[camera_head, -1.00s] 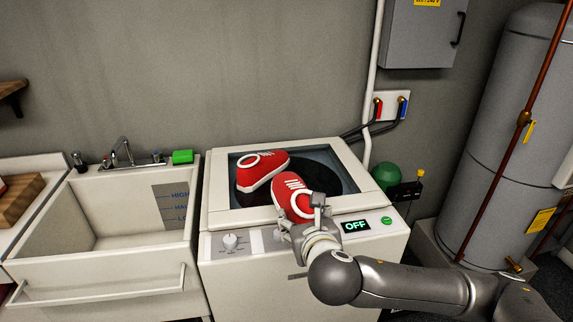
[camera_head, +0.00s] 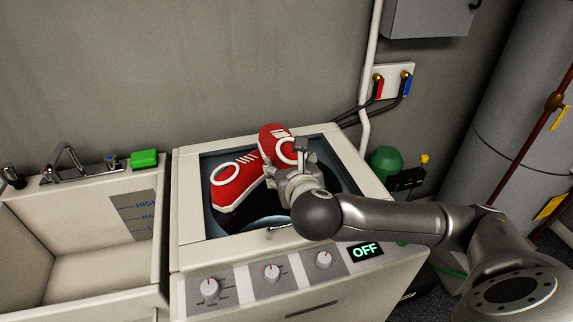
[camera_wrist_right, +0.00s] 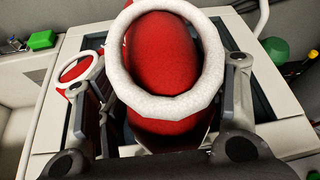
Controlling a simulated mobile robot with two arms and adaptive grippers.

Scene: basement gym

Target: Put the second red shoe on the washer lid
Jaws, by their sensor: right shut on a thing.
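The washer (camera_head: 187,215) has a dark glass lid (camera_head: 345,178) on its top. One red shoe (camera_head: 236,182) with a white sole and white ring opening lies on the left part of the lid; it also shows at the left of the right wrist view (camera_wrist_right: 78,72). My right gripper (camera_head: 289,172) is shut on the second red shoe (camera_head: 272,142), over the back middle of the lid. In the right wrist view this shoe (camera_wrist_right: 165,60) sits between the two fingers, its white ring toward the camera. I cannot tell whether it touches the lid. My left gripper is not in view.
A utility sink (camera_head: 85,268) with a tap (camera_head: 75,165) and a green sponge (camera_head: 144,159) stands to the left. Hoses, a pipe (camera_head: 370,60) and a green round object (camera_head: 386,162) are behind and right. The lid's right part is clear.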

